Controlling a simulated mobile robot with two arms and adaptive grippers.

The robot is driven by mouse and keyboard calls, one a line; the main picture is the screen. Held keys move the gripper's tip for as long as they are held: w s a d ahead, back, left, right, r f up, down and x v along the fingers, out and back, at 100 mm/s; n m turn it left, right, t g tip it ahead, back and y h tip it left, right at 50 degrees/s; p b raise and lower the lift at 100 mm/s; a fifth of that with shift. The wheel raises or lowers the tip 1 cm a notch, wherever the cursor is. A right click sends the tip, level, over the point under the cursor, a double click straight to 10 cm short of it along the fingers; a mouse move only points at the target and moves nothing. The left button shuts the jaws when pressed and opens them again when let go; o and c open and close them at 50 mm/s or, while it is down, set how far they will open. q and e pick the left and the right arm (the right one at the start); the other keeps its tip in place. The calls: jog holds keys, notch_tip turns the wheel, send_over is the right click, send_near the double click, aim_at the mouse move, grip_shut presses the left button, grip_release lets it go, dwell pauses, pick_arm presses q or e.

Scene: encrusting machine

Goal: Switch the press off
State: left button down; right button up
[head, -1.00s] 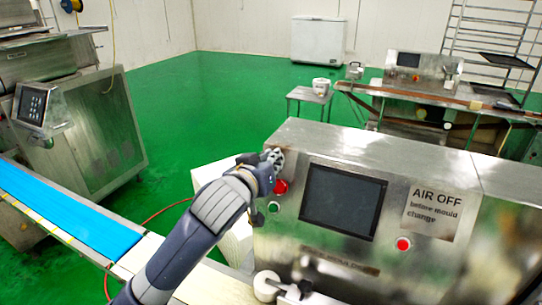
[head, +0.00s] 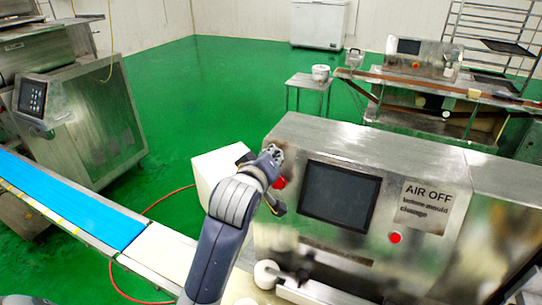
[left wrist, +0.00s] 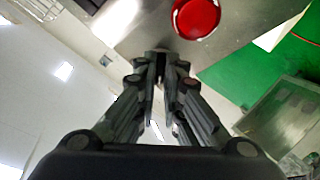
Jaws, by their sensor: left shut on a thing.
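The press (head: 345,147) is a steel machine with a dark screen (head: 340,195) and an "AIR OFF" sign (head: 423,205). A red button (head: 280,182) sits left of the screen and shows as a large red disc in the left wrist view (left wrist: 197,17). My left gripper (head: 278,207) is at the panel just below that button. Its fingertips (left wrist: 160,60) are together, apart from the red disc. They cover the spot of the small green control, and what they grip is hidden. A second red button (head: 395,238) is right of the screen. My right gripper is not in view.
A white roller (head: 265,274) juts from the press's lower front. A conveyor with a blue belt (head: 70,200) runs at the left, beside another machine (head: 80,130). A white box (head: 212,170) stands behind my left arm.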

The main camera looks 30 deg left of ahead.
pick_arm(q)
jog(key=c, duration=1.7)
grip_release()
jog(key=shift+r, duration=0.1)
notch_tip(320, 180, up, 10)
jog(key=shift+f, duration=0.1)
